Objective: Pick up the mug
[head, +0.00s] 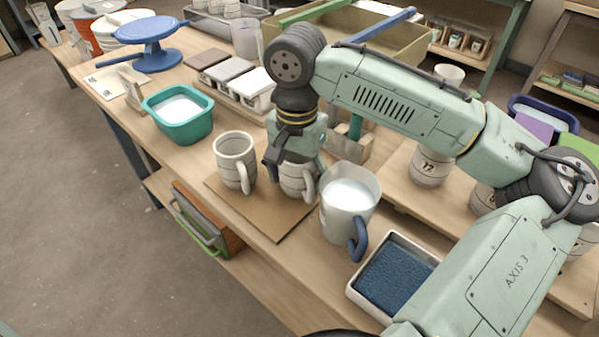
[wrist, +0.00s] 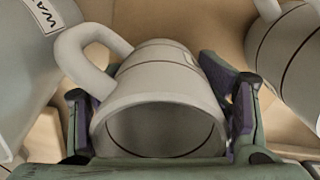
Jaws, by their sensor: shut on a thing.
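A pale grey-white mug (head: 297,181) with dark lines stands on a brown board (head: 268,215) at the bench's front. My gripper (head: 287,165) comes down on it from above and hides much of its upper part. The wrist view shows this mug (wrist: 160,100) between the two purple-padded fingers (wrist: 160,115), with its open mouth toward the camera and its handle at upper left. The fingers are shut on its sides. A second, similar mug (head: 235,160) stands to the left on the same board, apart from the held one. I cannot tell whether the held mug touches the board.
A white pitcher with a blue handle (head: 347,205) stands close to the right of the held mug. A teal tub (head: 180,115) is at the left, and a tray with a blue sponge (head: 395,275) at the front right. Glaze tiles (head: 233,75) lie behind.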

